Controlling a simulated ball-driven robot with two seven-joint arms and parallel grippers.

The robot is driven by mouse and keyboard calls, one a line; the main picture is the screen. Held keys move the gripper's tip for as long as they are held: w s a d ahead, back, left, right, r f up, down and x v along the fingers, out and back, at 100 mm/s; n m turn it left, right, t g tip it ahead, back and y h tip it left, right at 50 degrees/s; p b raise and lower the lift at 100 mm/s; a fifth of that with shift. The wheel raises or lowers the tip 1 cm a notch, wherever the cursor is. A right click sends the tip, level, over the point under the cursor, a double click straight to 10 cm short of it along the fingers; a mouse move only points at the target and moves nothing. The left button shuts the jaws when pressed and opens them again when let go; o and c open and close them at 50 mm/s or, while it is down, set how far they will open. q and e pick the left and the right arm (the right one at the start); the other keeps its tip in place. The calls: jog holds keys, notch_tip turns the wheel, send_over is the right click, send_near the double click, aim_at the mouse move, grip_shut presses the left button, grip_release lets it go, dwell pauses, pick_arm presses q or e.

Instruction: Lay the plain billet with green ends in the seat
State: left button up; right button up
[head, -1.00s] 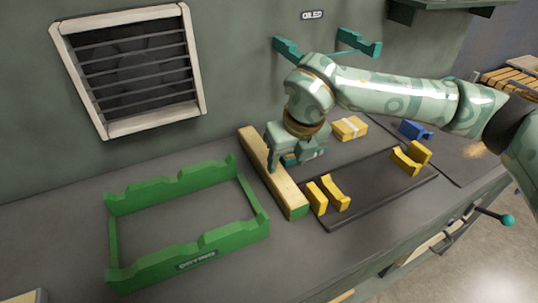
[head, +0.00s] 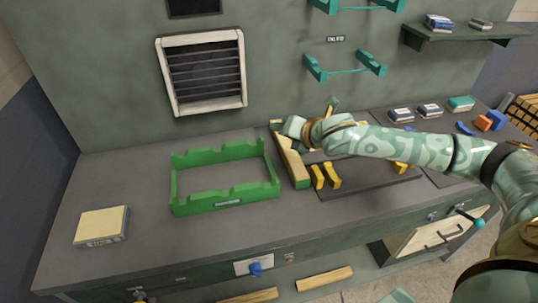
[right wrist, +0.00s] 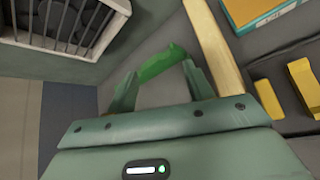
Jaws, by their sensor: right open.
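The plain wooden billet (head: 296,166) lies on the bench at the right of the green notched frame (head: 225,204), and its near end is green. Its far end is partly hidden by my right gripper (head: 284,127). In the right wrist view the two fingers of my right gripper (right wrist: 160,85) are apart, with a green piece, seemingly part of the frame, showing between them. The billet (right wrist: 222,50) runs outside the right-hand finger, not between the fingers. No billet is seen in the frame. My left gripper is out of view.
Yellow blocks (head: 332,176) stand on a dark mat (head: 365,186) right of the billet. A pale box (head: 102,226) lies at the bench's left. A vent (head: 203,72) and teal holders (head: 345,70) are on the wall. The bench between box and frame is clear.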

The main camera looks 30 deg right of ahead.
notch_tip(320, 180, down, 2)
jog(key=s+d+n+g+h, duration=0.1)
jog(key=s+n+g, duration=0.1)
jog(key=n+h+b, duration=0.2)
jog(key=b, duration=0.2)
send_near(288, 146)
jog(key=shift+g, duration=0.4)
jog(key=x, duration=0.4)
jog(key=shift+w+d+f, duration=0.15)
jog(key=shift+f, duration=0.15)
jog(key=b+x, duration=0.1)
jog(key=x, duration=0.2)
jog(key=b+x, duration=0.2)
jog(key=x, duration=0.1)
jog(key=shift+w+r, duration=0.1)
jog(key=shift+w, duration=0.25)
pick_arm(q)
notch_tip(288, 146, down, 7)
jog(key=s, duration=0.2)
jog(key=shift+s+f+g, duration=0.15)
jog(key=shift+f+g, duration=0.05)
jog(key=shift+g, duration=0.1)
pick_arm(e)
jog(key=shift+s+r, duration=0.1)
jog(key=shift+r, duration=0.1)
